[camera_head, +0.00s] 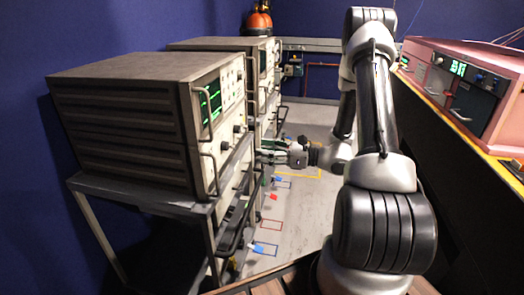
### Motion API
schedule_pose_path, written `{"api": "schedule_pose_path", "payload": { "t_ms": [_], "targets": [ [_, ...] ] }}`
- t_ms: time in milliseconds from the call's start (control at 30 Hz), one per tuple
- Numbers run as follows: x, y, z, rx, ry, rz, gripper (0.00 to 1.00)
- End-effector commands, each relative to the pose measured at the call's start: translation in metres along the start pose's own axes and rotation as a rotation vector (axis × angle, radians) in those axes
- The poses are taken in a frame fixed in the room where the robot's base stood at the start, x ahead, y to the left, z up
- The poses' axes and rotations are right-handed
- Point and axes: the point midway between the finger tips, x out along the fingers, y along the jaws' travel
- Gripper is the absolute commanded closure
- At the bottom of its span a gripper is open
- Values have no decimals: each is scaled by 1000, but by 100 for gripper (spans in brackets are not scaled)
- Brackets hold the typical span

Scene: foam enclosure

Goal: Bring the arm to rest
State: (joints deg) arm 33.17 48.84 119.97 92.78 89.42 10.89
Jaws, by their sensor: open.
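My arm (378,110) rises at the right of centre, bends over at the top and comes back down behind itself. My gripper (275,153) points left, close to the front of the instrument rack (232,215). Its fingers look apart, and I see nothing between them. They are small in the picture, and I cannot tell whether they touch the rack.
Grey instruments (130,115) with handles fill the rack at left. A pink-red console (480,85) stands on a bench at right. The pale floor (310,205) between them has coloured outlines and small red and blue items. An orange-red object (259,20) stands at the back.

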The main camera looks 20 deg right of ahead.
Motion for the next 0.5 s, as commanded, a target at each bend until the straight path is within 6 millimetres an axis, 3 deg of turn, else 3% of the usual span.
{"api": "schedule_pose_path", "payload": {
  "t_ms": [267, 367, 500],
  "targets": [
    [-1, 3, -7, -20, 31, 13, 49],
    [-9, 24, -22, -32, 90, 89, 49],
    [-34, 74, -40, -67, 197, 268, 49]
  ]
}}
